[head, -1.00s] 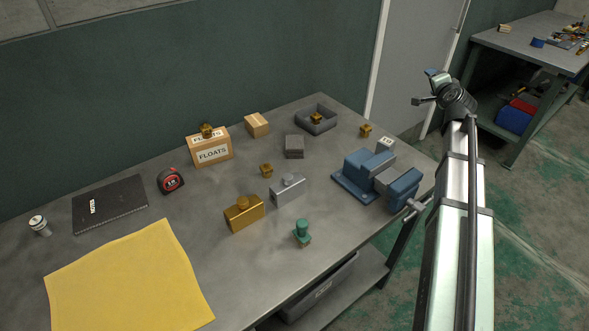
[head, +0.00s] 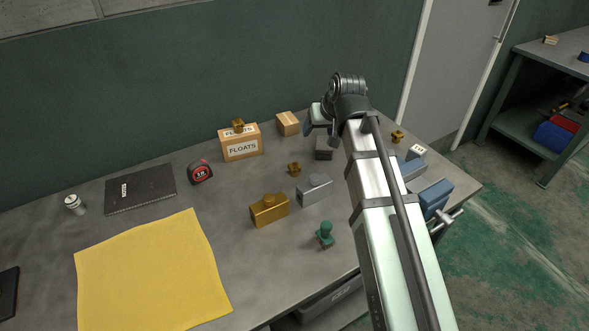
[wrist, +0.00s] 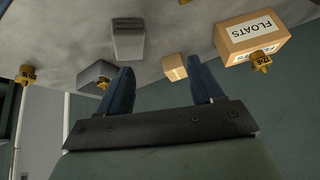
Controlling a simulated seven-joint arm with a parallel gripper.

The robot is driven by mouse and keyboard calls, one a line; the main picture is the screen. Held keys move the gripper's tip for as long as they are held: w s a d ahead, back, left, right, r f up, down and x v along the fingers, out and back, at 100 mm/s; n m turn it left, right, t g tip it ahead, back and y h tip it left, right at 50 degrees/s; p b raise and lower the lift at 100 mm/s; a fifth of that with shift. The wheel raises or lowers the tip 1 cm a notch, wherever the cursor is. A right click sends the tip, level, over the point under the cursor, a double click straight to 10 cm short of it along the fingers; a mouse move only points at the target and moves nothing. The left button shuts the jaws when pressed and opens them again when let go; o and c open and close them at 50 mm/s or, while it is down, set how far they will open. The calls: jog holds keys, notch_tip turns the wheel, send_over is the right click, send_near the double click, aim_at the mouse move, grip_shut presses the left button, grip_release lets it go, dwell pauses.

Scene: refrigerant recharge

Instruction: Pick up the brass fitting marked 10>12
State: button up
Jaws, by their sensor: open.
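Several small brass fittings are in view. In the head view one (head: 238,126) sits on the FLOATS box, one (head: 295,169) stands on the middle of the table, and one (head: 397,136) is at the back right. The wrist view shows the fitting on the FLOATS box (wrist: 262,63), one in the grey tray (wrist: 103,83) and one at far left (wrist: 25,76). Their markings are too small to read surely. My gripper (wrist: 160,78) is open and empty, its fingers apart from every fitting. In the head view my arm hides the tray and its fitting.
The FLOATS box (head: 241,149), a small cardboard box (head: 288,124) and a grey block (head: 324,153) stand towards the back. A gold block (head: 269,212), a silver block (head: 314,192) and a green-topped piece (head: 325,236) stand nearer. A yellow cloth (head: 150,275) covers the front left.

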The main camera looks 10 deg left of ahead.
aim_at(295, 164)
jog(key=s+a+n+g+h, duration=0.1)
jog(key=s+a+n, duration=0.1)
jog(key=s+a, duration=0.3)
jog(key=f, duration=0.5)
jog(key=w+f, duration=0.1)
jog(key=f, duration=0.1)
jog(key=shift+a+f, duration=0.15)
jog(key=shift+f, duration=0.05)
jog(key=shift+x, duration=3.15)
jog(key=shift+s, duration=0.15)
jog(key=shift+c, duration=0.5)
jog(key=c, duration=1)
